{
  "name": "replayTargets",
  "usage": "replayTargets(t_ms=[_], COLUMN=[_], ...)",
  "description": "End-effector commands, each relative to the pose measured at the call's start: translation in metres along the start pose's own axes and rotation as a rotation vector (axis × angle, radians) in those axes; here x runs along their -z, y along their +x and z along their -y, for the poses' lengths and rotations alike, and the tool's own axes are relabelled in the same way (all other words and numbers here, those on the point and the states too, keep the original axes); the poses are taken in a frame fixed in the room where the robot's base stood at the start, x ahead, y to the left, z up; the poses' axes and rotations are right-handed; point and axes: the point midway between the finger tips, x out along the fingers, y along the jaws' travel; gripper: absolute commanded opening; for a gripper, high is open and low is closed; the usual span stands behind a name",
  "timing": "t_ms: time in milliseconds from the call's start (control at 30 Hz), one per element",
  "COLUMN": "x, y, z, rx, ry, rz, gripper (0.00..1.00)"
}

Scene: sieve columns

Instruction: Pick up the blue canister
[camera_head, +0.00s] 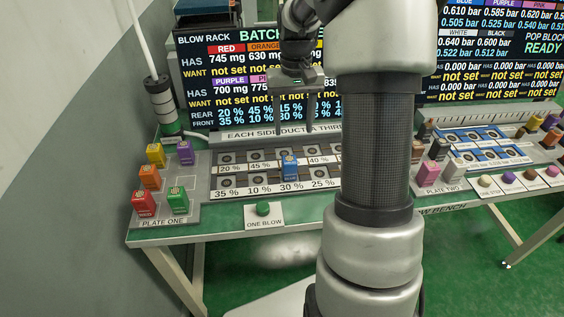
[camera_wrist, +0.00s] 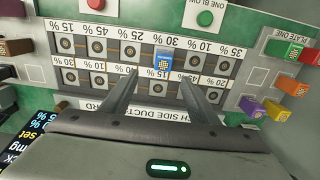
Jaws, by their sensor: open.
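The blue canister (camera_head: 290,167) stands upright in the front row of the duct rack, at the 30 % place. It also shows in the wrist view (camera_wrist: 163,60), beyond my fingertips. My gripper (camera_head: 294,131) is open and empty, above the rack and behind the canister in the head view. In the wrist view my gripper (camera_wrist: 159,76) has its two fingers apart, with the canister lying between and past their tips. The fingers do not visibly touch it.
Plate one (camera_head: 190,213) at the left holds red, green, orange, yellow and purple canisters. A green one-blow button (camera_head: 263,209) sits in front of the rack. A large screen (camera_head: 255,75) stands behind. Plate two (camera_head: 432,187) with other canisters lies to the right, past my arm.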

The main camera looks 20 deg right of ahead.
Motion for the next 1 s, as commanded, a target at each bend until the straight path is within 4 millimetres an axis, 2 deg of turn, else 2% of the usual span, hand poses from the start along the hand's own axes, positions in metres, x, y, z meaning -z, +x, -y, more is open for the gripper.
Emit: replayTargets(t_ms=[100,400,500,767,1000], x=[-0.002,-0.002,-0.001,-0.001,-0.001], y=[0.028,0.09,0.102,0.116,0.151], z=[0.0,0.001,0.002,0.003,0.009], rx=[0.001,0.001,0.001,0.001,0.001], ry=[0.001,-0.002,-0.001,-0.001,0.0], rz=[0.005,0.004,0.002,0.002,0.003], gripper=[0.55,0.55,0.55,0.55,0.55])
